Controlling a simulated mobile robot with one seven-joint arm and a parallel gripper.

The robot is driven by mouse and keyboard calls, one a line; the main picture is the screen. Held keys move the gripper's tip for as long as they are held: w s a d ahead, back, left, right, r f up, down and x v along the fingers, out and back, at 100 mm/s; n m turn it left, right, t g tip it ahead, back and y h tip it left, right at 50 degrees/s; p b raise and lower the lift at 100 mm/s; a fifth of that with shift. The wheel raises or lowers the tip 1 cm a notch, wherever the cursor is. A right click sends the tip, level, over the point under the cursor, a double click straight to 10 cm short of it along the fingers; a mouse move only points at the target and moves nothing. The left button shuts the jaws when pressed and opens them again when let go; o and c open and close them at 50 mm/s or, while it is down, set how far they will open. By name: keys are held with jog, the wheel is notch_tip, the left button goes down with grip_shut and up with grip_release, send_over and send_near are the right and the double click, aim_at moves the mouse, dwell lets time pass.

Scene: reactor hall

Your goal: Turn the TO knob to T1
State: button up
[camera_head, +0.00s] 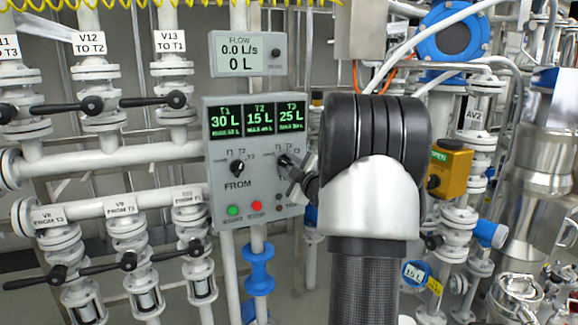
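The grey control panel (214,190) stands in the middle of the head view. Its three green displays read T1 30 L, T2 15 L and T3 25 L. The black FROM knob (237,168) is on the left of the panel. The TO knob (284,160) is on the right, partly hidden by my gripper (293,181), so I cannot tell clearly where it points. My gripper is at the knob, reaching in from the right. Its fingers are small and dark here, and I cannot tell whether they are shut on the knob or only beside it.
A green button (233,211) and a red button (256,206) sit low on the panel. A flow meter (247,54) above reads 0.0 L/s and 0 L. White pipes with black-handled valves (99,106) fill the left. A yellow box (451,170) and steel vessels (545,170) stand right.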

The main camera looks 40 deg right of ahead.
grip_shut()
jog(key=shift+m, duration=0.3)
jog(key=m+p, duration=0.1)
jog(key=m, duration=0.2)
jog(key=shift+m+p, duration=0.6)
jog(key=shift+m, duration=1.5)
grip_release()
